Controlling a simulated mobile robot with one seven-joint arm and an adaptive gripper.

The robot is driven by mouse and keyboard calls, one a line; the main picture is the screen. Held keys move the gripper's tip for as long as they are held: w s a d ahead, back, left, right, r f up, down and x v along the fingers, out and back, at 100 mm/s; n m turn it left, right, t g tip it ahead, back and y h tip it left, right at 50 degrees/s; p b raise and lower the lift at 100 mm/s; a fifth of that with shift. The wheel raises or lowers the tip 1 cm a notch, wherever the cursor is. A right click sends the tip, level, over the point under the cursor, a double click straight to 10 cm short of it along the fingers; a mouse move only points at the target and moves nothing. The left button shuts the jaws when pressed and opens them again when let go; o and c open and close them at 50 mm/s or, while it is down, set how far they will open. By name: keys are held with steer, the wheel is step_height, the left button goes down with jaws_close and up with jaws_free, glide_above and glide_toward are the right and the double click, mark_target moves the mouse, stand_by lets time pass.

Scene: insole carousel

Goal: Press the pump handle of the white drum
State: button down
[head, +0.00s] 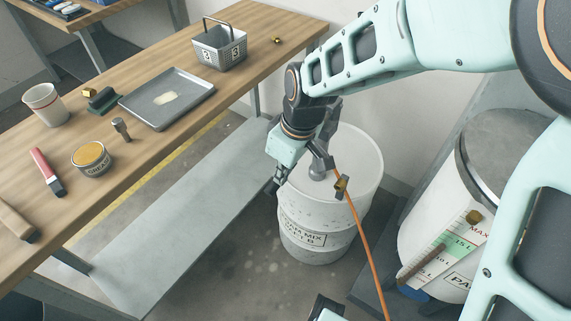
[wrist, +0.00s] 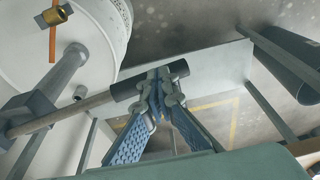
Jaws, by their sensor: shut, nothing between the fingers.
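The white drum (head: 330,245) stands on the floor right of the bench, its label partly legible. In the wrist view its rounded top (wrist: 105,30) fills the upper left. A grey metal pump (head: 318,155) sits on its top, partly hidden by my arm. The pump handle (wrist: 85,108) is a rod running from the pump at left to a dark grip (wrist: 128,90). My gripper (wrist: 160,88) is shut and empty, its fingertips overlapping the grip in the picture. I cannot tell whether they touch it. In the head view my gripper (head: 274,186) is at the drum's left rim.
An orange hose (head: 365,235) runs from the pump toward the lower right. A second, lidded white drum (head: 430,210) with a level scale stands at right. A grey shelf (head: 170,210) lies below.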

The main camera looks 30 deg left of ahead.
steer(key=s+d+r+p, duration=0.1)
steer(key=s+r, duration=0.2)
steer(key=r, duration=0.8)
steer(key=shift+d, duration=0.35)
steer(key=shift+s, duration=0.1)
